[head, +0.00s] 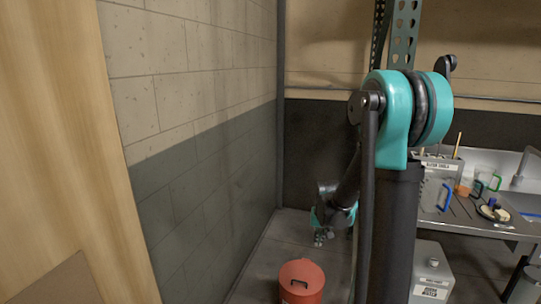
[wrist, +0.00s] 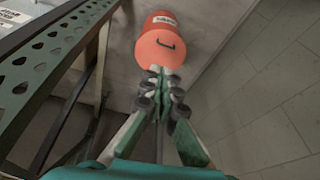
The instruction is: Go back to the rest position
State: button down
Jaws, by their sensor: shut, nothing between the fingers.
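My gripper (wrist: 163,72) points away in the wrist view, with its fingers together and nothing between them. In the head view my gripper (head: 320,238) hangs low at the end of my dark and teal arm, above the floor near the wall corner. The same bucket stands on the floor in the head view (head: 301,282), below and left of my arm. I cannot tell the exact gap between fingertips and bucket.
A metal bench (head: 500,228) with cups and tools is at the right. A grey box (head: 431,275) stands below it. A perforated green rack post (wrist: 75,95) is close on the left in the wrist view. A block wall (head: 190,120) bounds the left.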

jog(key=s+d+r+n+t, duration=0.1)
jog(key=s, duration=2.1)
jog(key=shift+s+r+n, duration=0.3)
